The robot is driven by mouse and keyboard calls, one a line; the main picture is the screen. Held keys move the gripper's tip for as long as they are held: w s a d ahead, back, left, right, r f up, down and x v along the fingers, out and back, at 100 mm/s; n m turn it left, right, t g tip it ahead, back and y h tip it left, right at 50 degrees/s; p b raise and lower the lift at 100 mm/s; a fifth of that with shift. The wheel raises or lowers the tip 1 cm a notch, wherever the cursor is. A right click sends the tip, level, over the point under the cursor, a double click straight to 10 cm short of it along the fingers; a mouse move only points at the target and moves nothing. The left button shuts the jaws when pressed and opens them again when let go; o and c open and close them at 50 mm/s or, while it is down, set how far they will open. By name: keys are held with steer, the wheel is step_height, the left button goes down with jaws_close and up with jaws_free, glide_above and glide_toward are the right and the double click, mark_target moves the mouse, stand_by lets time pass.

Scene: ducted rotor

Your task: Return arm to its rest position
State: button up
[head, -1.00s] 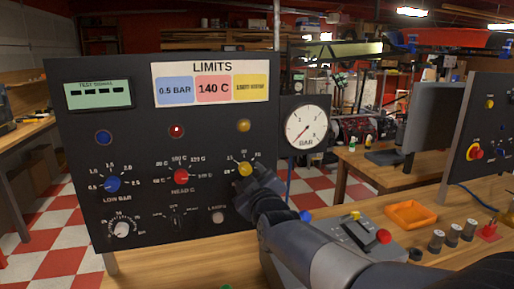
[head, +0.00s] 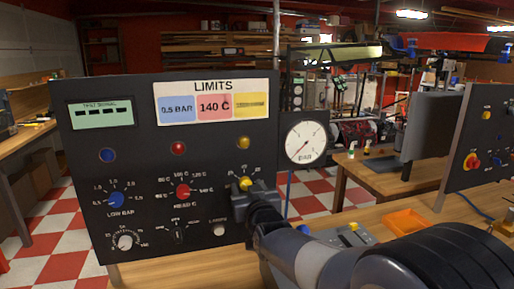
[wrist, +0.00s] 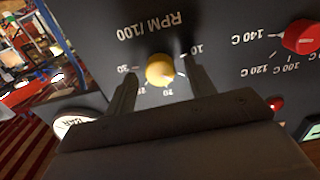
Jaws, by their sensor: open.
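My gripper (head: 254,200) is in front of the black LIMITS panel (head: 90,165), at its lower right. It is by the yellow knob (head: 245,184). In the wrist view, my gripper (wrist: 162,78) is open, with one finger on each side of the yellow knob (wrist: 160,69) under the RPM /100 label. The fingers look apart from the knob; their exact depth from the panel is hard to tell. In the head view, my arm reaches in from the lower right, folded low over the bench.
A red knob (head: 183,191) and a blue knob (head: 116,200) sit left of the yellow one. A round gauge (head: 305,142) stands right of the panel. An orange tray (head: 405,222) and a control box (head: 350,236) lie on the wooden bench. A second panel (head: 488,135) stands far right.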

steer(key=shift+r+m+p, duration=0.2)
steer(key=shift+m+p, duration=0.9)
steer(key=shift+p, duration=0.1)
steer(key=b+v, duration=0.2)
steer(key=v, duration=0.7)
steer(key=shift+f, duration=0.15)
steer(key=shift+f, duration=0.1)
